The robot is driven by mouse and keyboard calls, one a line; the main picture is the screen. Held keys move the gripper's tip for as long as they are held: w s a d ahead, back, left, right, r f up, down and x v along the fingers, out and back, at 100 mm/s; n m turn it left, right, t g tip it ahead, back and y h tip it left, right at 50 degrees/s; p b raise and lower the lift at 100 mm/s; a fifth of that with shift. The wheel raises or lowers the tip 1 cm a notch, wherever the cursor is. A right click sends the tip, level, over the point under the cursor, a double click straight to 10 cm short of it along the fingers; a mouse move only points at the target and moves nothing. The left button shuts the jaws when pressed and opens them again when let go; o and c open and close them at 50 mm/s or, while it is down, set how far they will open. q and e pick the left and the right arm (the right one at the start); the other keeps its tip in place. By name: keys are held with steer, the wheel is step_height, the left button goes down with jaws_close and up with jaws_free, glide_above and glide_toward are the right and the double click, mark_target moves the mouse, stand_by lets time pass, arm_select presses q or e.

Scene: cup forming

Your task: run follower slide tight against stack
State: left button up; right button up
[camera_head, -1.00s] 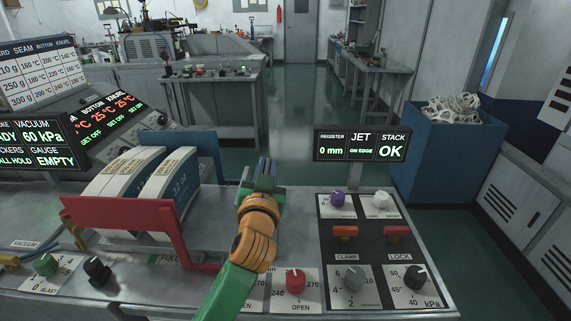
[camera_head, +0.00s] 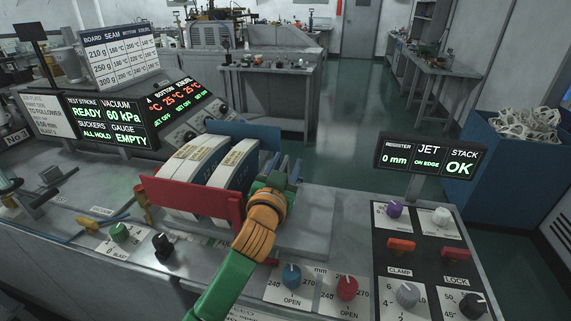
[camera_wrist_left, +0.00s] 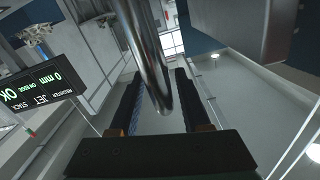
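The stack (camera_head: 192,169) is made of thick white packs with labels and blue edges, standing upright on the steel table, with a gap between them. A red plate (camera_head: 180,199), which looks like the follower slide, stands at the front of the stack. I cannot tell whether they touch. My right gripper is out of view.
A display (camera_head: 428,160) reads register 0 mm, jet on edge, stack OK. A control panel (camera_head: 425,262) with knobs and red and orange switches stands at the right. Blue and red knobs (camera_head: 347,288) sit in front of my wrist. A blue bin (camera_head: 490,165) stands behind.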

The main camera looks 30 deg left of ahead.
arm_select(q)
steer(key=b+v, duration=0.1)
steer(key=v, duration=0.6)
stand_by(0.4)
